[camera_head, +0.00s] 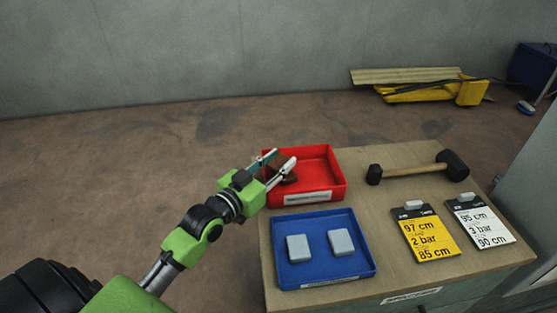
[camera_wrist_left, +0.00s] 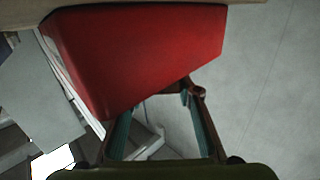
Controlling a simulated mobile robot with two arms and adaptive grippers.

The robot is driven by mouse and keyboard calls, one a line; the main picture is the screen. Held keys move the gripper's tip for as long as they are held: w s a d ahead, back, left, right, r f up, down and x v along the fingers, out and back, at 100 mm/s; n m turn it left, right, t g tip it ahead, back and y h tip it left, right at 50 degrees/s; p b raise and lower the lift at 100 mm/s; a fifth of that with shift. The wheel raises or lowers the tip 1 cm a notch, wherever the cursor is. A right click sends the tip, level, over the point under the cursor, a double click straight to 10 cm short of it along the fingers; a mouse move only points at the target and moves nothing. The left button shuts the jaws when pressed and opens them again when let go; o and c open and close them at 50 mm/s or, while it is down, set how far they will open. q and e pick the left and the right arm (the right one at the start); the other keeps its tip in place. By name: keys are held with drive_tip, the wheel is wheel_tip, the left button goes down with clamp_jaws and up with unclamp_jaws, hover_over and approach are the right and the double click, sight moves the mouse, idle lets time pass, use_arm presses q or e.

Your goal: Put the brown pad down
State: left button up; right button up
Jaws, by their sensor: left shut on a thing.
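The brown pad (camera_head: 283,161) shows as a small dark brown patch between the fingers of my left gripper (camera_head: 281,159), which is shut on it. Another dark brown bit shows just below the right finger; I cannot tell whether it is the same pad. The gripper is at the left side of the red tray (camera_head: 322,168), over its left wall. In the left wrist view the gripper (camera_wrist_left: 160,125) has teal finger faces, with the red tray (camera_wrist_left: 140,50) just beyond. My right gripper is not in view.
A blue tray (camera_head: 355,279) with two light grey pads (camera_head: 341,242) stands in front of the red tray. A black-headed mallet (camera_head: 418,172) and two label cards, yellow (camera_head: 428,235) and white (camera_head: 480,222), lie to the right on the wooden top (camera_head: 385,205).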

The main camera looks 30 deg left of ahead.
use_arm(q)
drive_tip(key=o, duration=1.1)
drive_tip(key=shift+r, duration=0.4)
drive_tip(key=shift+s+r+p, duration=0.2)
drive_tip(key=shift+s+p, duration=0.05)
drive_tip(key=shift+p, duration=0.1)
drive_tip(key=s+a+p, duration=0.1)
drive_tip(key=s+p, duration=0.1)
drive_tip(key=s, duration=0.9)
drive_tip(key=shift+s+a+r+p, duration=0.2)
drive_tip(key=shift+a+r+p, duration=0.05)
drive_tip(key=shift+a+p, duration=0.1)
drive_tip(key=shift+f, duration=0.1)
